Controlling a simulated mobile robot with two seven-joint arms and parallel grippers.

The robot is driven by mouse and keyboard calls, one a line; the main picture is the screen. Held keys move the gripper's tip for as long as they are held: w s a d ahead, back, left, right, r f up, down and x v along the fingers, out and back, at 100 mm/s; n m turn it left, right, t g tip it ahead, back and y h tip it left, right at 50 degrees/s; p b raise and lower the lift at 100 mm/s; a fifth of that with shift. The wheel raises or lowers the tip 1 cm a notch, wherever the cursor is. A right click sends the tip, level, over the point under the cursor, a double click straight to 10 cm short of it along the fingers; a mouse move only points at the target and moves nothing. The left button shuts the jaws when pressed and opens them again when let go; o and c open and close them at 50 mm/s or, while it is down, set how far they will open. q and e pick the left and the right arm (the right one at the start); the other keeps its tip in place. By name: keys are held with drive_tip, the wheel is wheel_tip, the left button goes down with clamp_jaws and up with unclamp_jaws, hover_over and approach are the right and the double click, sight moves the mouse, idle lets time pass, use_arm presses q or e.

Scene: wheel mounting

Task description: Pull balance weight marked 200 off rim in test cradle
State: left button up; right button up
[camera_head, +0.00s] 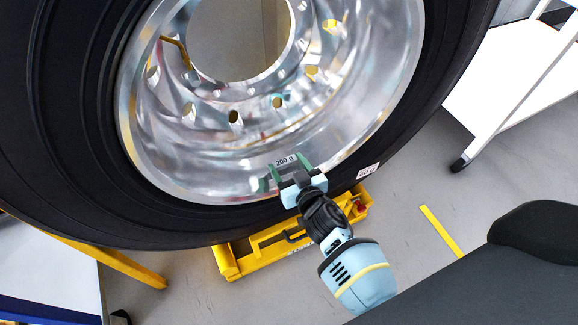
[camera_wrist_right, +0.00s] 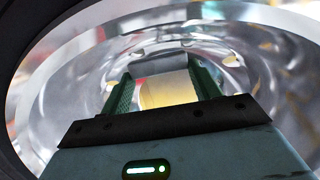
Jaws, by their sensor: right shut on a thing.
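The balance weight (camera_head: 285,161), a small grey block marked "200 g", is at the lower inner edge of the shiny metal rim (camera_head: 200,165). My right gripper (camera_head: 286,174) reaches up to it from below, its green fingers on either side, shut on the weight. In the right wrist view the weight (camera_wrist_right: 158,63) shows as a grey block between the ends of the green fingers, with the blurred rim behind. Whether the weight still touches the rim cannot be told. My left gripper is not in view.
A large black tire (camera_head: 75,130) surrounds the rim. The yellow cradle (camera_head: 240,262) is on the grey floor below it. A white cart (camera_head: 500,90) with a caster is at the right. A yellow floor stripe (camera_head: 441,231) lies on open floor right of my arm.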

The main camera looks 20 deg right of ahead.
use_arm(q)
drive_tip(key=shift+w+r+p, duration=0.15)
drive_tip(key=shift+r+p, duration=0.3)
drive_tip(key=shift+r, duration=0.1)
use_arm(e)
drive_tip(key=shift+w+r, duration=0.25)
drive_tip(key=shift+r, duration=1)
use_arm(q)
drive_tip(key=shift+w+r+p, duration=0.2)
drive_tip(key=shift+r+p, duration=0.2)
use_arm(e)
drive_tip(key=shift+r, duration=0.45)
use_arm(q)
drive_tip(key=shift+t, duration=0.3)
use_arm(e)
drive_tip(key=shift+s+f, duration=0.1)
